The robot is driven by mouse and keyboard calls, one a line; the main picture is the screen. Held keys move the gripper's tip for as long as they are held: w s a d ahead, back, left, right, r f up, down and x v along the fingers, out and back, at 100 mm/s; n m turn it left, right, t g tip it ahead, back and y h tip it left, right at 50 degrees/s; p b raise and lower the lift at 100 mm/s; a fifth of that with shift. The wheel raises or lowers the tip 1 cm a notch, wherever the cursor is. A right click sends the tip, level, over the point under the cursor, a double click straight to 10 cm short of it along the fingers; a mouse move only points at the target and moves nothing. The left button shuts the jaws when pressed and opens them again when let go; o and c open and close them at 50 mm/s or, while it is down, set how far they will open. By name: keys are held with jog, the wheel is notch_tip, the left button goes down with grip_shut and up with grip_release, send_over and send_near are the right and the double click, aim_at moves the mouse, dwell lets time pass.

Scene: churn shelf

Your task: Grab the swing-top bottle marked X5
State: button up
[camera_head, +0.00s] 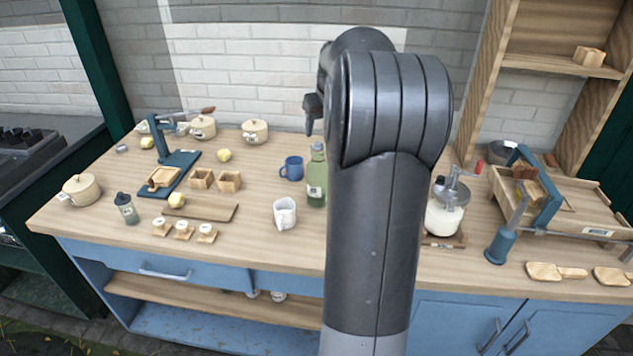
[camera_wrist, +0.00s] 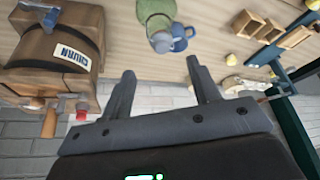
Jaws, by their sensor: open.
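A green swing-top bottle (camera_head: 317,175) stands upright on the wooden counter, just left of my arm in the head view. It has a pale label whose marking is too small to read. In the wrist view the green bottle (camera_wrist: 155,12) is at the top middle, beyond the fingertips and partly cut off by the frame edge. My gripper (camera_wrist: 160,66) is open, with nothing between its two fingers and apart from the bottle. In the head view my gripper is mostly hidden behind my arm.
A blue mug (camera_head: 292,168) stands close left of the bottle, and a white pitcher (camera_head: 284,213) is in front. A wooden churn (camera_wrist: 75,50) labelled CHURN fills the wrist view's upper left. A glass jar with a crank (camera_head: 445,212) stands right of my arm.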

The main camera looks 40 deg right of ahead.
aim_at(319, 143)
jog(key=x, duration=0.3)
jog(key=shift+f, duration=0.1)
jog(key=f, duration=0.2)
jog(key=w+f, duration=0.1)
jog(key=f, duration=0.1)
jog(key=shift+a+f, duration=0.1)
jog(key=shift+a, duration=0.05)
jog(key=shift+w+f, duration=0.15)
jog(key=shift+f, duration=0.35)
jog(key=shift+c, duration=0.6)
grip_shut()
jog(key=shift+r, duration=0.1)
